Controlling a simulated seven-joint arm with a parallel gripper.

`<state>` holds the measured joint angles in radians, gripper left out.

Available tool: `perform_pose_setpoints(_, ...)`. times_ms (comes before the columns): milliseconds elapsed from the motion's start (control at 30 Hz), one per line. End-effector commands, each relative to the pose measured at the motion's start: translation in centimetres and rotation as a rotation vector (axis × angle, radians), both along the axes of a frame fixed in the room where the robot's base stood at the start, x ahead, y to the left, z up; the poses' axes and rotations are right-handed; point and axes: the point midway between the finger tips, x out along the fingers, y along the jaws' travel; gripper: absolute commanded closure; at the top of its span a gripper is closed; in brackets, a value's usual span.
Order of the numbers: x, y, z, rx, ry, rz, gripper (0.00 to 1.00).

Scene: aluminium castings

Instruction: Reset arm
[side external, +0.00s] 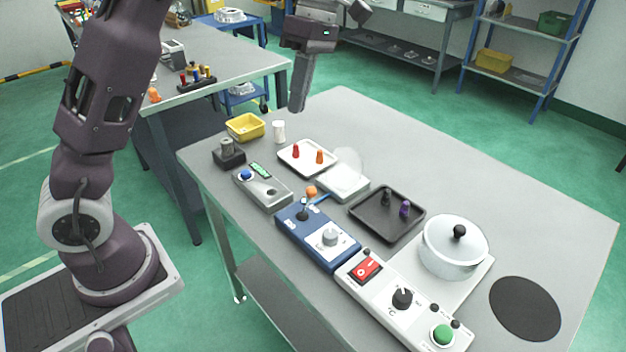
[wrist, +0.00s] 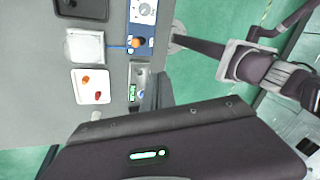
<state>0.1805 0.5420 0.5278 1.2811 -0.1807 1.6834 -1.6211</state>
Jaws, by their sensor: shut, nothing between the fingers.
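My gripper (side external: 301,97) is raised above the far left part of the grey worktable in the side external view, with its fingers pointing down. It is shut and empty, apart from everything on the table. In the wrist view my gripper (wrist: 150,92) shows as dark fingers at the middle. The nearest things in the side external view are a white cylinder (side external: 279,131), a yellow bin (side external: 245,127) and a white tray (side external: 307,158) with a red and an orange peg. The same tray (wrist: 91,87) shows in the wrist view.
The grey worktable (side external: 400,150) also bears a blue control box (side external: 317,236), a dark tray (side external: 387,214) with two pegs, a lidded pot (side external: 454,247), a switch panel (side external: 400,300) and a black disc (side external: 525,308). Its far right side is clear. Another bench (side external: 225,70) stands behind.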

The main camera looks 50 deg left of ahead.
Motion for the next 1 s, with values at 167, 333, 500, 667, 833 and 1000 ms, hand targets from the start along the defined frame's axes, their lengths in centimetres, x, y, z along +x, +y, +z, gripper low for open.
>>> perform_pose_setpoints(167, -8.3, -1.7, 5.1, -0.194, -0.325, -0.665, 1.00)
perform_pose_setpoints(333, -16.6, -4.0, 4.8, -0.087, -0.539, -1.375, 1.00)
perform_pose_setpoints(500, -21.2, -5.0, 2.1, 0.121, -0.559, -1.847, 1.00)
perform_pose_setpoints(667, -22.2, -5.1, 1.1, 0.196, -0.537, -1.981, 1.00)
perform_pose_setpoints(833, -22.2, -5.1, 1.1, 0.194, -0.537, -1.983, 1.00)
perform_pose_setpoints(1000, -22.2, -5.1, 1.1, 0.193, -0.537, -1.980, 1.00)
